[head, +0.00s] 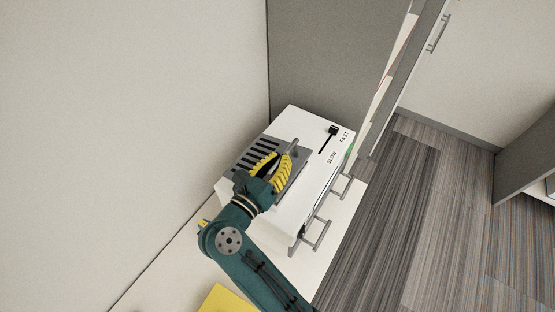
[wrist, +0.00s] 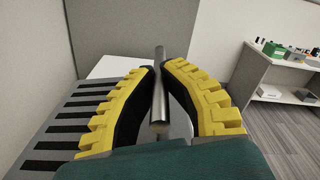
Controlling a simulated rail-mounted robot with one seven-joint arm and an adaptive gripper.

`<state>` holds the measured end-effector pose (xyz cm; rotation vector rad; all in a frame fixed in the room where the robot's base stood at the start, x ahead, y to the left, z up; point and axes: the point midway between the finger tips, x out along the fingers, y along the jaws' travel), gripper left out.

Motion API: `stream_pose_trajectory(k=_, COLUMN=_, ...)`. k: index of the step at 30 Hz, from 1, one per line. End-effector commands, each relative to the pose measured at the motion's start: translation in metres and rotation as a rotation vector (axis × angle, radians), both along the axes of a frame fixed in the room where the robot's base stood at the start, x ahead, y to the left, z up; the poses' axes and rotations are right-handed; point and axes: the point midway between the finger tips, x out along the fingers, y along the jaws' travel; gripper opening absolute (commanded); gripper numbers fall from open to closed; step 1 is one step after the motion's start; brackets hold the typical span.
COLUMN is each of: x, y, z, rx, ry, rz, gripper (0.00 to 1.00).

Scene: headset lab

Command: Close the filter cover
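A white machine (head: 305,118) stands on a white surface. A grey slotted panel (head: 245,160) is set in its top, and its dark slots also show at the left of the wrist view (wrist: 50,145). A plain grey plate (head: 303,160) lies beside the slots, partly hidden by my fingers; I cannot tell whether it is the filter cover or how far that cover is open. My gripper (head: 280,158) is over this grey area. In the wrist view, its yellow-backed fingers (wrist: 159,68) close in on both sides of a round metal bar (wrist: 159,115) and appear to touch it.
A black slider (head: 333,130) marked SLOW and FAST is on the machine's top right. Metal handles (head: 322,235) stick out at its front. A grey partition (head: 330,60) stands behind and a pale wall at left. Open carpet (head: 400,200) lies right. A yellow item (head: 225,300) is at the bottom.

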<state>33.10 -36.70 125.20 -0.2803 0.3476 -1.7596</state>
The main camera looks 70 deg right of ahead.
Motion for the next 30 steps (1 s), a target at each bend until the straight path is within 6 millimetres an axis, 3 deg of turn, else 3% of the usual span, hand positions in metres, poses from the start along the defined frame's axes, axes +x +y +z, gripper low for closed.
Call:
stream_pose_trajectory(k=1, x=-0.003, y=0.001, z=-0.018, rx=-0.008, ry=-0.035, rz=-0.001, gripper=0.0)
stream_pose_trajectory(k=4, x=-0.008, y=0.002, z=-0.028, rx=-0.024, ry=-0.106, rz=-0.001, gripper=0.0)
stream_pose_trajectory(k=8, x=-0.012, y=0.003, z=-0.034, rx=-0.038, ry=-0.174, rz=-0.001, gripper=0.0)
stream_pose_trajectory(k=13, x=-0.012, y=0.003, z=-0.027, rx=-0.039, ry=-0.178, rz=0.0, gripper=0.0)
stream_pose_trajectory(k=15, x=-0.012, y=0.003, z=-0.027, rx=-0.039, ry=-0.178, rz=0.0, gripper=0.19)
stream_pose_trajectory(k=19, x=-0.012, y=0.003, z=-0.027, rx=-0.038, ry=-0.177, rz=0.0, gripper=0.41)
stream_pose_trajectory(k=30, x=-0.009, y=0.011, z=-0.027, rx=-0.038, ry=-0.176, rz=0.002, gripper=0.41)
